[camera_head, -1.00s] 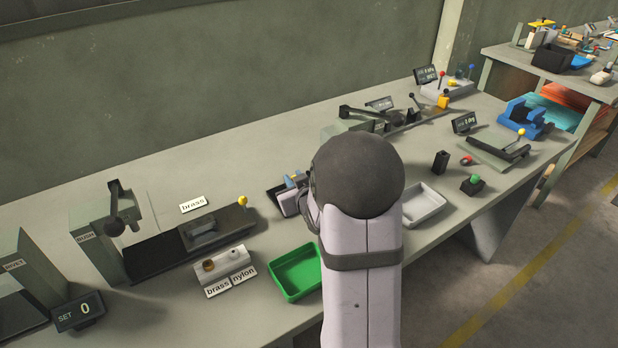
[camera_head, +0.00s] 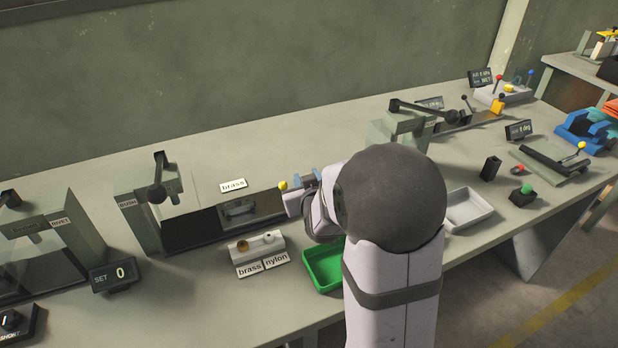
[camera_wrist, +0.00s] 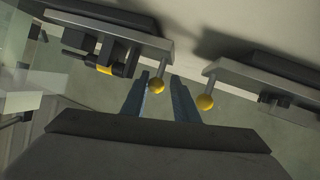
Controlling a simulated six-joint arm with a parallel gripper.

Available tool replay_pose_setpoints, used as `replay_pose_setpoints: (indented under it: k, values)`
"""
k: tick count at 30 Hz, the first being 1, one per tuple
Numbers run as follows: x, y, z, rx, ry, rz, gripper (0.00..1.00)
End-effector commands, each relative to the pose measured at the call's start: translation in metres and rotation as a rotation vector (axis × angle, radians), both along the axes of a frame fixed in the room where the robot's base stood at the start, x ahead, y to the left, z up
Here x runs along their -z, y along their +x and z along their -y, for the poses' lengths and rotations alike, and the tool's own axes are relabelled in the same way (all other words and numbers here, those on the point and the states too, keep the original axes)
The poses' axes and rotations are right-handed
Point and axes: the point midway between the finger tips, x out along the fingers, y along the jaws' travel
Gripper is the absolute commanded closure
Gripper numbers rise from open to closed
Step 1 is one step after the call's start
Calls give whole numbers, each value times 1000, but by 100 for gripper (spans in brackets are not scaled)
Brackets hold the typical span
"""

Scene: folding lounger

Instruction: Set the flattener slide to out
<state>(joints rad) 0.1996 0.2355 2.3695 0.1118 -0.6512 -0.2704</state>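No label reading "flattener" is legible, so I cannot tell for sure which slide is the flattener's. My gripper (camera_head: 303,190) has its blue fingers beside the yellow knob (camera_head: 282,185) at the right end of the dark slide track (camera_head: 190,235) of the press marked BUSH. In the wrist view the fingers (camera_wrist: 160,95) are apart, with one yellow knob (camera_wrist: 156,86) showing between their tips. I cannot tell whether they touch it. A second yellow knob (camera_wrist: 205,102) on another slide bar (camera_wrist: 265,85) is just right of the fingers. My arm hides the bench behind it.
A lever press (camera_head: 400,125) stands behind my arm. A green tray (camera_head: 322,270) and a pale block (camera_head: 257,246) with brass and nylon labels are in front. A white tray (camera_head: 468,208) lies right of my arm. The bench (camera_head: 90,150) is clear at the back left.

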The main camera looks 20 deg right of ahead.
Motion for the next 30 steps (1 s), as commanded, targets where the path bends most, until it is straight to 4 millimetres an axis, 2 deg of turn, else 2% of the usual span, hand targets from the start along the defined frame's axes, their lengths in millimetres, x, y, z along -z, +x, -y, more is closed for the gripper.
replay_pose_setpoints:
  k: [14, 20, 27, 30]
  values:
    - [-1, -4, 0, 1, 1, -1, 75]
    - [-9, -18, -4, 1, 0, 3, 75]
    - [-19, -46, -13, 0, -1, 4, 75]
    - [-19, -50, -13, 2, -3, 6, 75]
